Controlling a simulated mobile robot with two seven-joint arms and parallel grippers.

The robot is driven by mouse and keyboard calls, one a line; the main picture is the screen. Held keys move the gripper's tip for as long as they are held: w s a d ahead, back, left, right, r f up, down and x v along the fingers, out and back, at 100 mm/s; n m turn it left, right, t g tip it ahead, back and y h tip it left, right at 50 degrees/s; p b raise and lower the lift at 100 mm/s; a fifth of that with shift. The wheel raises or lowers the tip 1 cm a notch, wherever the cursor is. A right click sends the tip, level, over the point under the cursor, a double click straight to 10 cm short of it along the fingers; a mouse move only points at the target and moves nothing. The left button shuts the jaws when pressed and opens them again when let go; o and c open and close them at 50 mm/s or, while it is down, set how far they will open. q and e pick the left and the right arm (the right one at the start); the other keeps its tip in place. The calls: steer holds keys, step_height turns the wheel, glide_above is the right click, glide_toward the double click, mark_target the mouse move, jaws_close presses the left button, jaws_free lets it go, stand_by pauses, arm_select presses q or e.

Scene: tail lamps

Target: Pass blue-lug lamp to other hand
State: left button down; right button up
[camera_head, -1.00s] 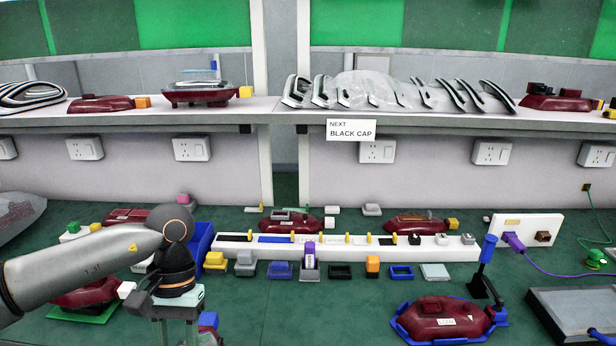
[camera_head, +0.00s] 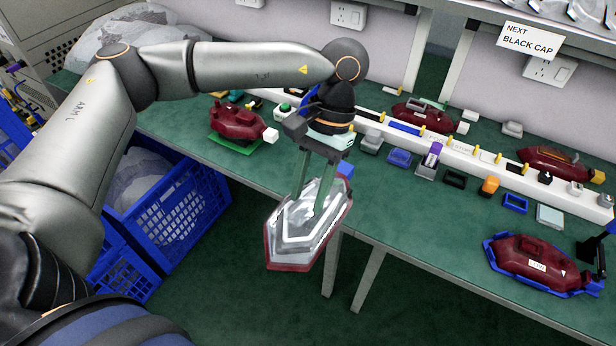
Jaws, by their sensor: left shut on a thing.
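The blue-lug lamp (camera_head: 282,256) hangs below my left gripper (camera_head: 312,202), with its clear and silver face toward me and a dark red rim. A blue block (camera_head: 345,170) shows at its upper right end, partly behind the gripper. My left gripper points down, with its two green fingers shut on the lamp. The lamp is in front of the bench's near edge, over the floor. My right gripper is not in view.
The green bench (camera_head: 400,215) has a white rail (camera_head: 480,168) with several small parts. A red lamp (camera_head: 238,122) lies behind my left arm, and another (camera_head: 530,258) sits in a blue holder at right. Blue crates (camera_head: 180,215) stand at the lower left.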

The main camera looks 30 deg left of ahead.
arm_select(q)
steer(key=d+r+m+t+y, duration=0.1)
steer(key=d+r+m+y, duration=0.1)
steer(key=d+r+m, duration=0.75)
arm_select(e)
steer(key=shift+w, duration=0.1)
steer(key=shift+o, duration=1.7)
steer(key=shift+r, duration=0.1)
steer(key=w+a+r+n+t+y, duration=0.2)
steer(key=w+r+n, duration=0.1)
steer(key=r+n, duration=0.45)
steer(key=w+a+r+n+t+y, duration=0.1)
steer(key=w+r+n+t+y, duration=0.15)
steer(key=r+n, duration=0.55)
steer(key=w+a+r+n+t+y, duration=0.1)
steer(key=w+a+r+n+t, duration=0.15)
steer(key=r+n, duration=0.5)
arm_select(q)
steer(key=w+d+f+m+t+y, duration=0.1)
steer(key=w+d+f, duration=0.3)
steer(key=d+f, duration=0.2)
steer(key=shift+f+m, duration=0.25)
steer(key=shift+m, duration=0.1)
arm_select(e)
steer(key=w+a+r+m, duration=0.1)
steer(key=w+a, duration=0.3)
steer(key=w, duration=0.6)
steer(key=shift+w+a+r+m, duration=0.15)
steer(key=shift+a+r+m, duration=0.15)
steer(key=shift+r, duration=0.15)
